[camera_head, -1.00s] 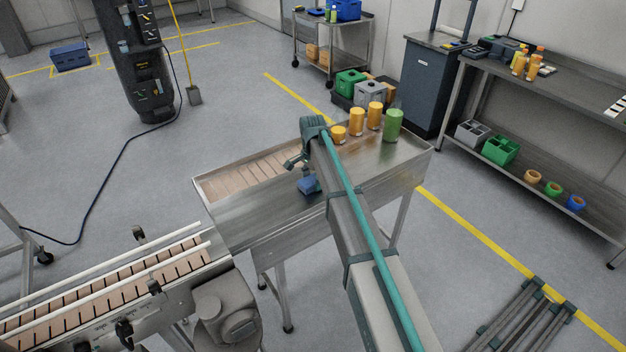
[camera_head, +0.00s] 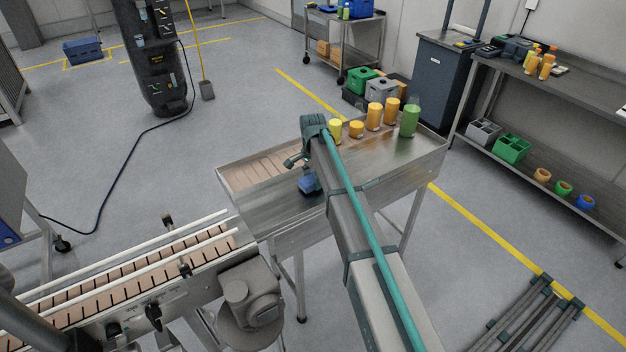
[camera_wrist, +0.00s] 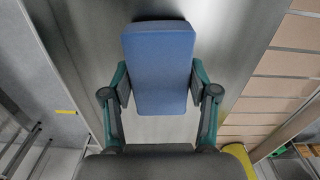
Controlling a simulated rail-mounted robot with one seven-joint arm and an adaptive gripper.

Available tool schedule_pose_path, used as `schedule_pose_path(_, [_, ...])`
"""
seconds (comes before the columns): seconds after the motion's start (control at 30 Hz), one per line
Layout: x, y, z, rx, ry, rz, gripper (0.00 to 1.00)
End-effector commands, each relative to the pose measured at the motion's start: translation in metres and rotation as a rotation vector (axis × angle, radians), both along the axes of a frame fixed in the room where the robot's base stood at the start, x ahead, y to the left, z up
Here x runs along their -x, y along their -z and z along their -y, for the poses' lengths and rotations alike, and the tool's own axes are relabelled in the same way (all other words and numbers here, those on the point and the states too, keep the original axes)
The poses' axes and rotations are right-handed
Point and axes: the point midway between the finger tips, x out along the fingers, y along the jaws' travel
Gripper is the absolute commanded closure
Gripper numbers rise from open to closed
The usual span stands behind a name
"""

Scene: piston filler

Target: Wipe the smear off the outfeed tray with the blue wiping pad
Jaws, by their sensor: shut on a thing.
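The blue wiping pad (camera_wrist: 158,65) fills the middle of the wrist view. My gripper (camera_wrist: 160,88) is shut on it, with one finger at each side. In the head view the pad (camera_head: 309,185) is low over or on the outfeed tray (camera_head: 285,212), under my gripper (camera_head: 301,167); I cannot tell if it touches. The tray is bare grey metal. A brownish patch (camera_head: 378,149) shows near the jars at its right part; I cannot tell if it is the smear or a reflection. My arm hides the tray's middle.
Several orange and yellow jars (camera_head: 374,117) and a green jar (camera_head: 409,121) stand along the tray's far right edge. A slatted belt (camera_head: 262,173) runs along its far left side. A conveyor with white rails (camera_head: 130,262) lies at lower left.

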Motion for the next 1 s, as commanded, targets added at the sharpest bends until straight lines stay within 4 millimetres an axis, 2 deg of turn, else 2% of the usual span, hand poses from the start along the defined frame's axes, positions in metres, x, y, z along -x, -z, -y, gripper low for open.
schedule_pose_path(0.03, [-0.001,-0.019,0.001,-0.001,0.001,0.004,0.73])
schedule_pose_path(0.6, [-0.002,-0.067,0.006,0.000,0.007,0.003,0.73])
schedule_pose_path(0.77, [-0.002,-0.074,0.007,0.000,0.008,0.003,0.73])
schedule_pose_path(1.0, [-0.002,-0.074,0.007,0.000,0.008,0.003,0.73])
